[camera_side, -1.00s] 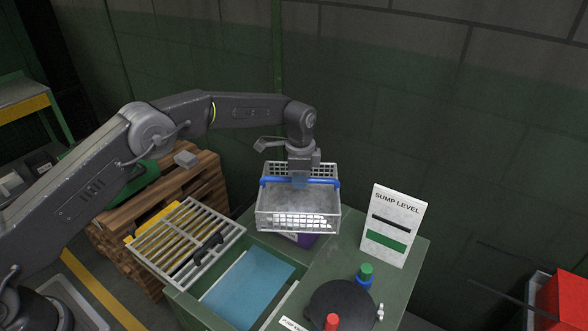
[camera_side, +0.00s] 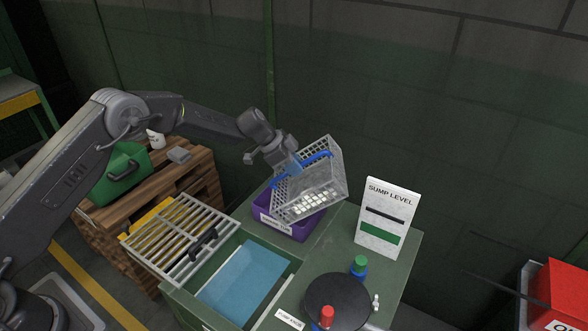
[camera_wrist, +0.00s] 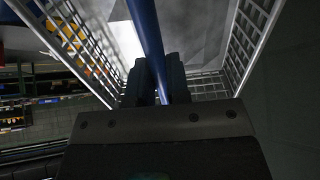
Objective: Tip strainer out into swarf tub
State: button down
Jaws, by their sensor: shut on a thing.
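The strainer (camera_side: 316,184) is a grey mesh basket with a blue handle bar. It is tilted steeply, its lower end over the purple swarf tub (camera_side: 283,227). Pale bits (camera_side: 312,204) show at the strainer's lower end; I cannot tell whether any have dropped into the tub. My gripper (camera_side: 294,165) is shut on the blue handle. In the wrist view the blue bar (camera_wrist: 147,35) runs between my fingers, with mesh walls on both sides. The tub's inside is mostly hidden behind the strainer.
A white SUMP LEVEL sign (camera_side: 387,218) stands right of the tub. A dark round disc (camera_side: 337,303) and bottles with green (camera_side: 360,262) and red (camera_side: 327,314) caps are in front. A slatted rack (camera_side: 178,238) and an open blue sump (camera_side: 243,283) lie at the left.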

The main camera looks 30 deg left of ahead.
jog(key=w+a+f+t+h, duration=0.1)
jog(key=h, duration=0.1)
jog(key=w+a+f+t+h, duration=0.1)
jog(key=a+t+h, duration=0.1)
jog(key=h, duration=0.1)
jog(key=w+a+f+t+h, duration=0.1)
jog(key=w+a+f+h, duration=0.1)
jog(key=shift+a+f+h, duration=0.1)
jog(key=shift+a+h, duration=0.05)
jog(key=shift+h, duration=0.25)
dwell(2.7)
jog(key=shift+r, duration=2.5)
